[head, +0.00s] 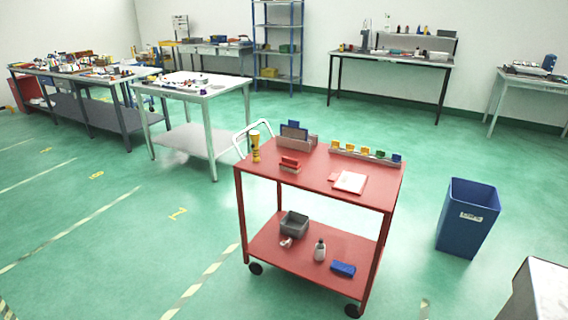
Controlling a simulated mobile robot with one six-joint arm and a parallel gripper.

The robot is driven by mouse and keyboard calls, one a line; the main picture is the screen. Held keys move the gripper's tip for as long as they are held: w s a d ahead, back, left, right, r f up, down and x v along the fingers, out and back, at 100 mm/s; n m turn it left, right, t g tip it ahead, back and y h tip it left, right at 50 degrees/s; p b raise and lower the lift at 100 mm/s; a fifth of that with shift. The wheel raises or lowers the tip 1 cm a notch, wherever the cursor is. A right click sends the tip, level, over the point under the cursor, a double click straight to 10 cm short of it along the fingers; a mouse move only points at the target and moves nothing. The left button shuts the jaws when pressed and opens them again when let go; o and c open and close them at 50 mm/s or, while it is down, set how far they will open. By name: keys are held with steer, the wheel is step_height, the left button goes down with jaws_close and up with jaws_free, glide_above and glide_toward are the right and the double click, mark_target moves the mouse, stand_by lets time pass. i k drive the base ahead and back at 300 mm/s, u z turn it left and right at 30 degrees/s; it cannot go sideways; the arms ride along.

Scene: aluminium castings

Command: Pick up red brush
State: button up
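A small red block-like thing with a paler lower part (289,164) lies on the top shelf of the red cart (325,184). It looks like the red brush, but it is too small to be certain. It sits in front of a grey holder with a blue panel (294,136) and to the right of a yellow can (255,147). My gripper is not in view.
A pink-and-white pad (349,182) and a rail of coloured pieces (365,153) share the cart top. A grey bin (294,224), bottle (320,250) and blue block (343,269) are below. A blue waste bin (467,217) stands right. Green floor is open left.

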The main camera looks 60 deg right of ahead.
mark_target(290, 164)
steer(key=z, duration=0.15)
steer(key=i, duration=0.75)
steer(key=z, duration=0.55)
steer(key=i, duration=0.65)
steer(key=z, duration=0.35)
